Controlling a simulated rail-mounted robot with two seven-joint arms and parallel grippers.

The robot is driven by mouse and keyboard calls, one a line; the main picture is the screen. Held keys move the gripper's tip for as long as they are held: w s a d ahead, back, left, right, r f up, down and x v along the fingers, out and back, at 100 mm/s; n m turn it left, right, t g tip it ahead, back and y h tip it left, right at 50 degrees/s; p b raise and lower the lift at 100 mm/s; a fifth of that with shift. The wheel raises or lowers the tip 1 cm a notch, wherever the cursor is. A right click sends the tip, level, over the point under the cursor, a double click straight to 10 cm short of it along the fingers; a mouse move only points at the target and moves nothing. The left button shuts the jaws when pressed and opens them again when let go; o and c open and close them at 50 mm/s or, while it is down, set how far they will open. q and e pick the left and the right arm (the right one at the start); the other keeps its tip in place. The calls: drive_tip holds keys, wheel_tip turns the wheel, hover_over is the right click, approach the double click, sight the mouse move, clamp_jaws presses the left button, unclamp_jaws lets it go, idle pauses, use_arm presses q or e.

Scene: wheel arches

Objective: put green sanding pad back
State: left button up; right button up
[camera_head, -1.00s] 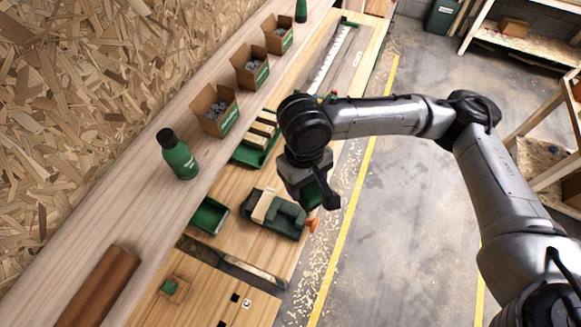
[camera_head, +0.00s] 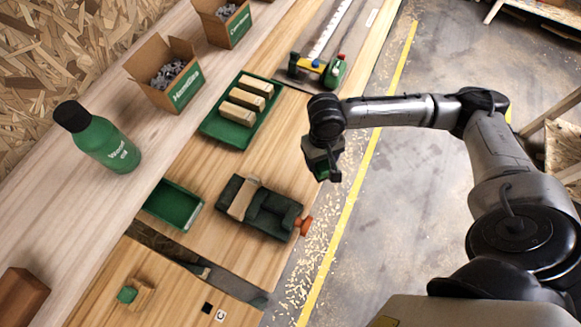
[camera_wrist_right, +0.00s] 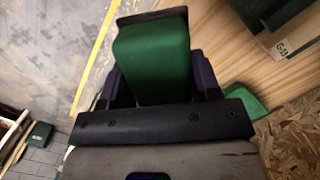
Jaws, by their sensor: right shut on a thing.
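The green sanding pad (camera_wrist_right: 152,60) is between the fingers of my right gripper (camera_wrist_right: 160,85) in the right wrist view and fills the gap between them. In the head view, my right gripper (camera_head: 323,172) hangs over the bench's right edge, near the yellow floor line. Only a little green shows at its tip there. An empty green tray (camera_head: 173,206) lies on the bench to the left and nearer. My left gripper is in neither view.
A dark green vise (camera_head: 270,209) with an orange knob stands below the gripper. A green tray (camera_head: 212,128) holds wooden blocks. A green bottle (camera_head: 107,146) and cardboard boxes (camera_head: 180,80) stand along the shelf.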

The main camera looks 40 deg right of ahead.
drive_tip(key=f, duration=0.1)
drive_tip(key=d+f, duration=0.1)
drive_tip(key=f+b, duration=0.1)
drive_tip(key=f, duration=0.1)
drive_tip(key=shift+d, duration=0.3)
use_arm(q)
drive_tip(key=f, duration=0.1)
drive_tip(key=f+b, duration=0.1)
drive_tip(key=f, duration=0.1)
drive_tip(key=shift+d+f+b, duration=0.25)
drive_tip(key=shift+b, duration=0.1)
use_arm(e)
hover_over(291, 165)
wheel_tip(291, 165, down, 6)
drive_tip(key=shift+w+f, duration=0.15)
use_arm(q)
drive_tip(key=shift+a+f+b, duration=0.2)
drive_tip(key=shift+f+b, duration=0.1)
use_arm(e)
drive_tip(key=shift+f, duration=2.05)
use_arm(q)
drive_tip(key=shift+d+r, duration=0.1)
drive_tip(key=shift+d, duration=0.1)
use_arm(e)
drive_tip(key=o, duration=0.9)
drive_tip(key=shift+d+f, duration=0.1)
